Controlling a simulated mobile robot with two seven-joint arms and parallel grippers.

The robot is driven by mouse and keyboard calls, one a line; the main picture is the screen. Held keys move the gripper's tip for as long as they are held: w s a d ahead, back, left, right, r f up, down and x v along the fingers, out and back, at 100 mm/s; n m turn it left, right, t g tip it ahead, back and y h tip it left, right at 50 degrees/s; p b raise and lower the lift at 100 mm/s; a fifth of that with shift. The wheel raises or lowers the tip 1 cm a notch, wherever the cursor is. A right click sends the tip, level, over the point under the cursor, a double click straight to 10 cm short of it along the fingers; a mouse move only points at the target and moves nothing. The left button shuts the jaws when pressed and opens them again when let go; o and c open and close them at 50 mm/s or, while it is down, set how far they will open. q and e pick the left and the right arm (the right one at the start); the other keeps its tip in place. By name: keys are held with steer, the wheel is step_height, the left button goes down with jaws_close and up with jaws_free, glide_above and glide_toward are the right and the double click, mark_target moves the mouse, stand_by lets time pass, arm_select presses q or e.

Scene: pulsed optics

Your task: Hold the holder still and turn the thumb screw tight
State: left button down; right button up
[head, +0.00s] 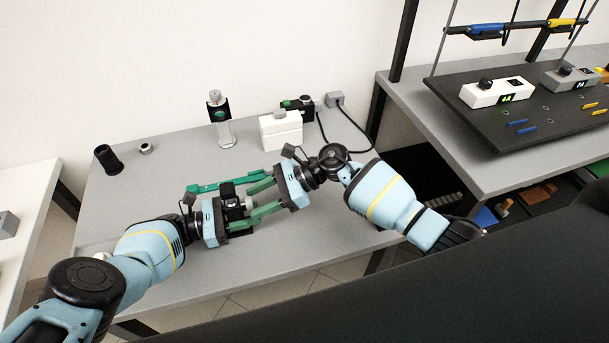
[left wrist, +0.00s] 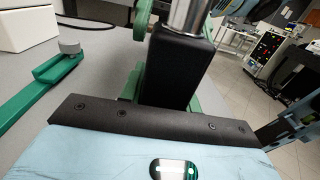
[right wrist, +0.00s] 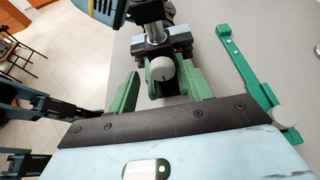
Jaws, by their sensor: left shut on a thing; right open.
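The holder is a black block (left wrist: 176,70) with a silver post rising from it. My left gripper (head: 234,207) is shut on the holder, which also shows in the head view (head: 228,190); its green fingers are partly hidden behind the block. The thumb screw (right wrist: 162,70) is a pale round knob on the holder's side, facing my right gripper. My right gripper (right wrist: 156,88) is open, with one green finger on each side of the knob. A gap shows between the knob and the left finger; contact on the right side is unclear.
A green bar with a pale knob (right wrist: 245,70) lies beside the grippers on the grey table (head: 170,190). A silver post mount (head: 222,125), a white box (head: 281,131), a black tube (head: 107,159) and a small ring (head: 146,148) stand farther back.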

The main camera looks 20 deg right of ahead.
mark_target(233, 216)
arm_select(q)
steer(key=shift+s+f, duration=0.1)
steer(key=shift+f, duration=0.2)
arm_select(e)
steer(key=v, duration=1.1)
steer(key=shift+d, duration=0.2)
arm_select(q)
steer(key=shift+r, duration=0.2)
arm_select(e)
steer(key=shift+w+r, duration=0.15)
steer(key=shift+r, duration=0.1)
arm_select(q)
steer(key=shift+c, duration=0.6)
jaws_free()
steer(key=shift+r, duration=0.2)
steer(key=shift+o, duration=0.6)
steer(key=shift+w+a, duration=0.2)
steer(key=shift+a, duration=4.3)
arm_select(e)
steer(key=shift+r, duration=0.15)
